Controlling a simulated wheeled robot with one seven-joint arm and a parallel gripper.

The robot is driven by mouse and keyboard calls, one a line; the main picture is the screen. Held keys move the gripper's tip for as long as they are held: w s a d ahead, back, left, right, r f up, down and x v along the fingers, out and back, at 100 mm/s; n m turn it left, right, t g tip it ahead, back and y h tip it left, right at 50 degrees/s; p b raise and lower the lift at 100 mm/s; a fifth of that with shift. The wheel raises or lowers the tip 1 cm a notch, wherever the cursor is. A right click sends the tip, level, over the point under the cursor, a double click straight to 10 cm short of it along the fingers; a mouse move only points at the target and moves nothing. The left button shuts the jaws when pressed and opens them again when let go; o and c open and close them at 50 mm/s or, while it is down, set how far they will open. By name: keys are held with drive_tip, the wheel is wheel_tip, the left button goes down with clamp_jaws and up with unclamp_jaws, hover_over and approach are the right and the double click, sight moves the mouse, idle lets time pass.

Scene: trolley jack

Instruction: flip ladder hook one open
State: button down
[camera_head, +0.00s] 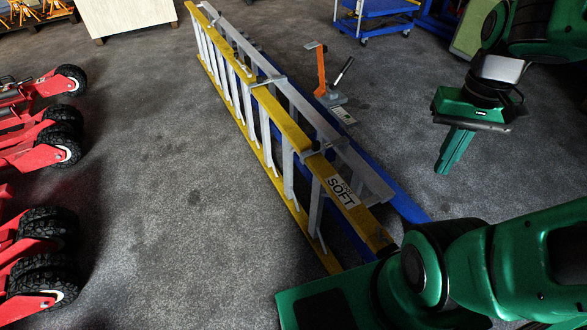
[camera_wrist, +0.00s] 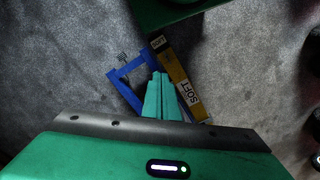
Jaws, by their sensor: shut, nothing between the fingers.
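A yellow, grey and blue ladder (camera_head: 293,130) lies on its edge on the floor, running from the upper middle to the lower right of the head view. Grey metal brackets cross its rails; one bracket (camera_head: 318,148) sits above the "SOFT" label. I cannot tell which part is hook one, or its position. My gripper (camera_head: 444,168) hangs to the right of the ladder in the head view, fingers pointing down, shut and empty. In the wrist view, the shut fingers (camera_wrist: 158,82) overlap the ladder's yellow rail (camera_wrist: 176,66) and blue frame (camera_wrist: 121,80), which lie below.
Red wheeled jacks (camera_head: 40,235) stand at left. An orange-handled tool (camera_head: 322,75) stands right of the ladder. A blue cart (camera_head: 375,22) and a pale cabinet (camera_head: 127,14) are at the back. Grey floor is clear left of the ladder. My arm covers the lower right.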

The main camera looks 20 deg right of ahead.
drive_tip(key=w+d+f+n+g, duration=0.1)
drive_tip(key=w+d+n, duration=0.15)
drive_tip(key=w, duration=0.65)
drive_tip(key=w+a+f+n+g+h, duration=0.1)
drive_tip(key=w+a+f+n+h, duration=0.25)
drive_tip(key=w+f, duration=0.55)
drive_tip(key=w+a+f+n+g+h, duration=0.25)
drive_tip(key=w+f+n, duration=0.25)
drive_tip(key=w, duration=0.8)
drive_tip(key=w+a+f+n+t+h, duration=0.2)
drive_tip(key=w+a+f+n, duration=0.1)
drive_tip(key=a+f+n, duration=0.2)
drive_tip(key=w+a+f+n+t+h, duration=0.3)
drive_tip(key=a+f, duration=0.7)
drive_tip(key=f, duration=0.4)
drive_tip(key=w+a+f+n+t+h, duration=0.2)
drive_tip(key=w+a+f+n+h, duration=0.1)
drive_tip(key=a+f+n, duration=0.4)
wheel_tip(320, 180, down, 3)
drive_tip(key=shift+w+a+r+t, duration=0.15)
drive_tip(key=shift+w+a+t, duration=0.2)
drive_tip(key=shift+w+a, duration=0.3)
drive_tip(key=shift+w+d, duration=0.1)
drive_tip(key=shift+d, duration=0.05)
drive_tip(key=x, duration=1)
drive_tip(key=shift+r, duration=2.1)
